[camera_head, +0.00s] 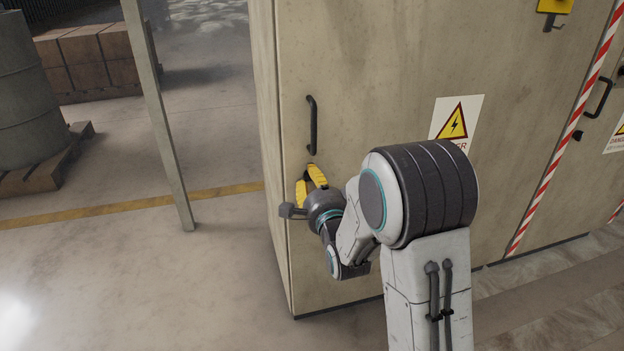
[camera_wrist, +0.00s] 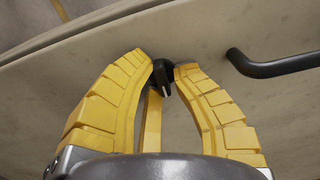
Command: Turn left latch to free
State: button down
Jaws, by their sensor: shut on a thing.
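My gripper (camera_head: 311,181) is at the left part of a tall beige cabinet door, just below a black vertical handle (camera_head: 312,126). In the wrist view, the yellow fingers of my gripper (camera_wrist: 163,72) are shut on a small black latch (camera_wrist: 161,76) with a light mark on it. The latch sits between the fingertips against the beige door. In the head view the latch is hidden behind the fingers. The handle also shows in the wrist view (camera_wrist: 275,66), to the right of the fingers and apart from them.
The cabinet (camera_head: 350,60) fills the middle and right. A warning sign (camera_head: 457,122) is on its front. A second handle (camera_head: 600,98) is at the far right. A thin post (camera_head: 160,110) stands left of the cabinet. A barrel (camera_head: 28,95) stands on a pallet; floor between is clear.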

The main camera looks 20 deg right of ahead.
jog(key=c, duration=1.3)
grip_release()
jog(key=shift+f, duration=0.3)
jog(key=shift+o, duration=0.6)
jog(key=shift+r, duration=0.1)
